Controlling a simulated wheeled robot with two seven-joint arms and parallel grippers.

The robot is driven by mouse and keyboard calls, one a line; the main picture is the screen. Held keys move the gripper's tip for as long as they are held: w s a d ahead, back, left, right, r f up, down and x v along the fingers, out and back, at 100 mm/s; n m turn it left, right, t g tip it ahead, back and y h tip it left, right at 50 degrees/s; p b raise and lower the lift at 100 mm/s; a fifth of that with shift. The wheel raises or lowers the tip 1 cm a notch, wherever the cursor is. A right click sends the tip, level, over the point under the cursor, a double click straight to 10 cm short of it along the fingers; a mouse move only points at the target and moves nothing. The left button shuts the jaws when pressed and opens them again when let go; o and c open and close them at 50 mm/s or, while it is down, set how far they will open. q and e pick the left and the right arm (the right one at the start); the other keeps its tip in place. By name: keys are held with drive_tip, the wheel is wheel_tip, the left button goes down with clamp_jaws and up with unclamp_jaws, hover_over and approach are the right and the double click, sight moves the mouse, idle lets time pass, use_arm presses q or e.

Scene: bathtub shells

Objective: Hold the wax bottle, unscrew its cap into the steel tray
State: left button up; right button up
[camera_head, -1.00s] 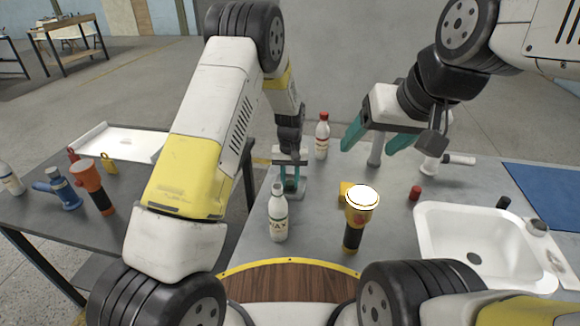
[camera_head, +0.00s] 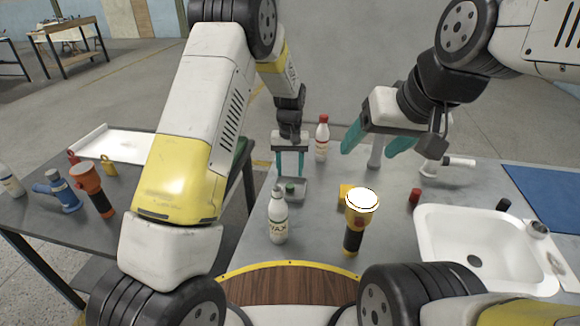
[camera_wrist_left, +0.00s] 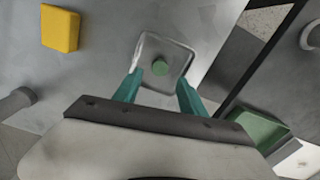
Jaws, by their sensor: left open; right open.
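The wax bottle (camera_head: 278,216) is white with a label and stands upright on the grey table; its top narrows to a small neck with no green cap on it. The steel tray (camera_head: 300,195) is a small square dish behind it, with a green cap (camera_head: 290,188) lying inside. In the left wrist view the tray (camera_wrist_left: 183,57) and the green cap (camera_wrist_left: 160,68) show from above. My left gripper (camera_head: 290,174) is open and empty over the tray, its teal fingers (camera_wrist_left: 160,92) apart from the cap. My right gripper (camera_head: 378,148) is open and empty in the air to the right.
A red-capped bottle (camera_head: 322,138) stands behind the tray. A yellow flashlight (camera_head: 354,232), a yellow block (camera_head: 345,191), a red cap (camera_head: 414,195) and a white sink (camera_head: 432,240) are to the right. A side table (camera_head: 130,190) with tools is at left.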

use_arm(q)
wheel_tip(320, 180, up, 6)
drive_tip(key=f, duration=0.1)
wheel_tip(320, 180, up, 10)
drive_tip(key=f+t+h, duration=0.1)
hover_over(290, 186)
drive_tip(key=s+a, duration=0.3)
drive_tip(key=a, duration=0.1)
drive_tip(key=s+a+r+t+h, duration=0.1)
drive_tip(key=s+a+r+t, duration=0.1)
drive_tip(key=s+a+r, duration=0.5)
drive_tip(key=s+a+r+t, duration=0.1)
drive_tip(key=s+r, duration=0.2)
drive_tip(key=s, duration=0.6)
drive_tip(key=s+a+r+t, duration=0.2)
drive_tip(key=s+r, duration=0.1)
drive_tip(key=s, duration=0.7)
drive_tip(key=shift+r, duration=0.15)
